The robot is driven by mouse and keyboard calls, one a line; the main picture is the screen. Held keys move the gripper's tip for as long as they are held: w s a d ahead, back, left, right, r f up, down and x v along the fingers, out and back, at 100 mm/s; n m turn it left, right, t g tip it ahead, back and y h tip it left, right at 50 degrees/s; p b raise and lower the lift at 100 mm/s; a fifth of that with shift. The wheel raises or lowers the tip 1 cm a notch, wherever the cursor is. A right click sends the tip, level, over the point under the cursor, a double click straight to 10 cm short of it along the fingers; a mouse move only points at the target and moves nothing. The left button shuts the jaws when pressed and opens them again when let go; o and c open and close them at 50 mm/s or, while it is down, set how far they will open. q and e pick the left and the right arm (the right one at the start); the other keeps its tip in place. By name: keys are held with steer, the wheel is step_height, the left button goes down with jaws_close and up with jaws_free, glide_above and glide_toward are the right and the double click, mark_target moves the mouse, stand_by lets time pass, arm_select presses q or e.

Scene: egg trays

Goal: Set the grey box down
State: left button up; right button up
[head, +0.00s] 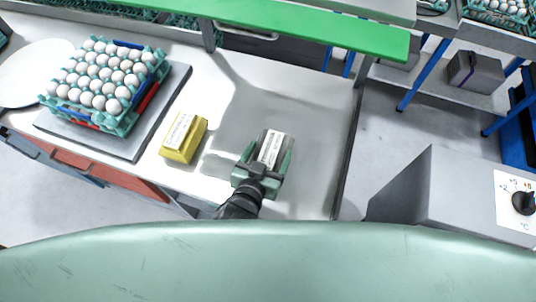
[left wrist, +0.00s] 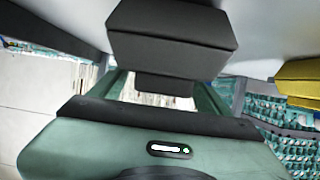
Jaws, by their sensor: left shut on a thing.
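A grey box with a white label on top (head: 271,149) is between the green fingers of my left gripper (head: 263,167), over the right part of the white table. The gripper is shut on it. In the left wrist view the dark grey box (left wrist: 172,42) shows at the top centre, beyond the gripper's green body (left wrist: 160,145). I cannot tell whether the box's underside touches the table. My right gripper is not in view.
A yellow box (head: 184,138) stands left of the gripper on the white table (head: 225,85). Stacked teal trays of eggs (head: 133,115) sit on a grey slab (head: 165,105) further left. A green bar (head: 300,30) crosses above the back. The table's right edge is near the box.

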arm_select(q)
steer(key=shift+w+f, duration=0.1)
steer(key=shift+f, duration=0.15)
steer(key=shift+r, duration=0.1)
steer(key=o, duration=2)
steer(key=shift+c, duration=0.2)
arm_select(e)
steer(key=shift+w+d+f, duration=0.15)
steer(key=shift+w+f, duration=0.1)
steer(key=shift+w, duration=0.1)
arm_select(q)
steer(key=b+v, duration=0.2)
steer(key=v, duration=1)
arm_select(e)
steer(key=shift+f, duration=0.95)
